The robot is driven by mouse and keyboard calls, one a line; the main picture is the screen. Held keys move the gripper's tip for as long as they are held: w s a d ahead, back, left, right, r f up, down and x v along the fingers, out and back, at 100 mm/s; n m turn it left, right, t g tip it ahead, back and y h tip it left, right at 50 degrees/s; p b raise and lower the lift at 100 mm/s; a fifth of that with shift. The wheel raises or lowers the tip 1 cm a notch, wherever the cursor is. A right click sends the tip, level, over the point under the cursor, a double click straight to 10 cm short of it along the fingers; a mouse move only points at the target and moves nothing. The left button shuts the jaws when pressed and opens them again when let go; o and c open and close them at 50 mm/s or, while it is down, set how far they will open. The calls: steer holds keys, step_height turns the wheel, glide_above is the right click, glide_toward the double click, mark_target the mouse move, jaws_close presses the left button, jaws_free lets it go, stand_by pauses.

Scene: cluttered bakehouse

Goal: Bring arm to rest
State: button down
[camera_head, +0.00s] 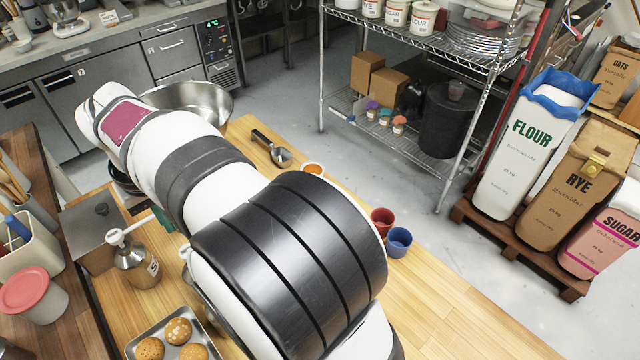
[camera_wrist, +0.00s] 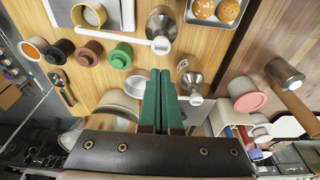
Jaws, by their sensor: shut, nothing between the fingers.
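My gripper (camera_wrist: 160,76) shows in the wrist view as two dark green fingers pressed together, with nothing between them. In the head view my white and black arm crosses the middle of the picture above the wooden worktop (camera_head: 455,315). It hides most of the gripper and part of the bench behind it.
A tray of buns (camera_head: 137,333), a brown pump bottle (camera_head: 137,264) and a metal bowl (camera_head: 205,100) stand around the arm. The worktop's front right is clear.

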steer(key=s+d+r+m+g, duration=0.1)
steer(key=s+d+m, duration=0.25)
steer(key=d, duration=0.85)
steer(key=s+d+r+m, duration=0.2)
steer(key=d+m, duration=0.3)
steer(key=d, duration=0.7)
steer(key=s+d+f+m, duration=0.2)
steer(key=s+d+m, duration=0.1)
steer(key=s, duration=0.4)
steer(key=s+d+f+m, duration=0.3)
steer(key=s+d, duration=0.2)
steer(key=s, duration=0.1)
steer(key=shift+s+d+f+g, duration=0.15)
steer(key=shift+s+d+g, duration=0.2)
steer(key=shift+d+g, duration=0.05)
